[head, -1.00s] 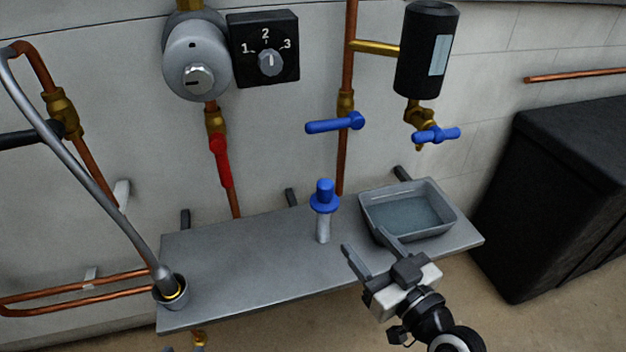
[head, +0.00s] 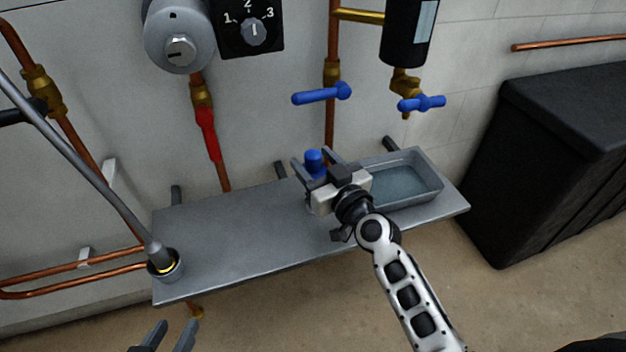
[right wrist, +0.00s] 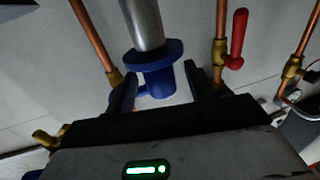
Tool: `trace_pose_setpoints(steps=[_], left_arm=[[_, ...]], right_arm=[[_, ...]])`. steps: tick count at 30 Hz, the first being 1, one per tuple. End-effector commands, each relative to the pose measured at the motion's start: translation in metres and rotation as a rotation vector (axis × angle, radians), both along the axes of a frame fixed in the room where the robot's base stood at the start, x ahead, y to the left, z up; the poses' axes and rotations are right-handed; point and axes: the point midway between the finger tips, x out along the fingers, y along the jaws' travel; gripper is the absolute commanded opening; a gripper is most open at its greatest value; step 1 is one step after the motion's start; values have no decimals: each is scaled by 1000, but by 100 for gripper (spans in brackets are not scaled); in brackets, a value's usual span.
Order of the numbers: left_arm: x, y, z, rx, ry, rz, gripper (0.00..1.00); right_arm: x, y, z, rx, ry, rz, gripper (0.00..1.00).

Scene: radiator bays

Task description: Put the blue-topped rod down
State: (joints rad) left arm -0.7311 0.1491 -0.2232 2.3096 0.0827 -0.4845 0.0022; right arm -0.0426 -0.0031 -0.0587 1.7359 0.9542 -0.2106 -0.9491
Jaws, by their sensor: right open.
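The blue-topped rod (head: 314,160) is at the shelf, left of the tray; in the head view only its blue top shows, the rest hidden behind my right gripper (head: 312,162). In the right wrist view the blue top (right wrist: 160,82), its flange and the grey rod show between the two fingers, which stand apart on either side of it. I cannot tell whether either finger touches it. My right gripper is open. My left gripper (head: 170,334) shows at the bottom edge, fingers apart and empty, in front of the shelf.
The grey shelf (head: 230,235) carries a grey tray (head: 432,190) on the right and a holder cup (head: 166,270) with a hose end on the left. Blue valve handles (head: 322,94) and a red handle (head: 207,135) stick out above. A black box (head: 540,150) stands right.

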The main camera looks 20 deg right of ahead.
Motion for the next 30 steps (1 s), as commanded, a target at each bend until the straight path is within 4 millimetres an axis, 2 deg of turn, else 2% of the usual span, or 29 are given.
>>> trace_pose_setpoints(steps=[3, 10, 15, 16, 25, 30], left_arm=[[0, 0, -1, 0, 0, 0, 36], [0, 0, -1, 0, 1, 0, 36], [0, 0, -1, 0, 1, -1, 36], [0, 0, -1, 0, 1, -1, 36], [0, -1, 0, 0, 1, -1, 36], [0, -1, 8, -1, 6, -2, 36]], right_arm=[[9, 2, 0, 2, 1, 1, 54], [9, 2, -1, 0, 2, 1, 54], [9, 2, -1, 0, 2, 0, 7], [9, 2, -1, 0, 2, 0, 0], [9, 2, 1, 0, -1, 0, 0], [9, 2, 12, -3, -2, 0, 0]])
